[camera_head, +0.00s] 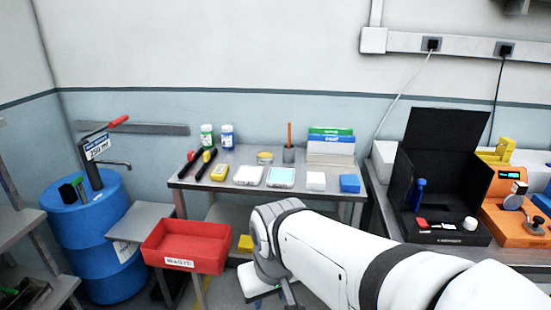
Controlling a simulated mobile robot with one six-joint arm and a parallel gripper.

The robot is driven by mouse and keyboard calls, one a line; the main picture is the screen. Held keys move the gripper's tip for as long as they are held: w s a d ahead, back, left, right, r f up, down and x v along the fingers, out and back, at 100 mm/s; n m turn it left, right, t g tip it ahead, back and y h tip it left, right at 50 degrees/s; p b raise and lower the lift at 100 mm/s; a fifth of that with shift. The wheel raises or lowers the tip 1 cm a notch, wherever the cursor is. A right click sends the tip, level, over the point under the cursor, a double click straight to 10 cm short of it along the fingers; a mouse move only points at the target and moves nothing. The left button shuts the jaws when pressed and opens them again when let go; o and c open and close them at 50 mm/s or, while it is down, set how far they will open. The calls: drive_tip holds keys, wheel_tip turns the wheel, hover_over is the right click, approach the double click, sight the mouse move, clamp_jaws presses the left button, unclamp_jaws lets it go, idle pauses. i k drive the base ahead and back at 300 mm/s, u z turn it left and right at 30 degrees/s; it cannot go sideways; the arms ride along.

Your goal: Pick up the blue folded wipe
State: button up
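The blue folded wipe (350,183) looks like a small blue block. It lies at the front right corner of the grey metal table (208,183), just right of a similar white folded piece (316,181). My gripper (270,294) is low in front of the table, below and to the left of the blue wipe and well apart from it. The gripper points downward. Its fingertips are small and partly cut off by the view, so its opening does not show clearly.
A pencil cup (289,155) and boxes (331,146) stand behind. A red bin (186,247) is at front left. An open black case (446,170) stands right.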

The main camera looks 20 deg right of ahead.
sight(349, 184)
drive_tip(key=z, duration=0.55)
drive_tip(key=i, duration=1.1)
drive_tip(key=z, duration=0.75)
drive_tip(key=k, duration=0.9)
drive_tip(key=z, duration=0.2)
drive_tip(key=i, duration=0.9)
drive_tip(key=u, duration=0.1)
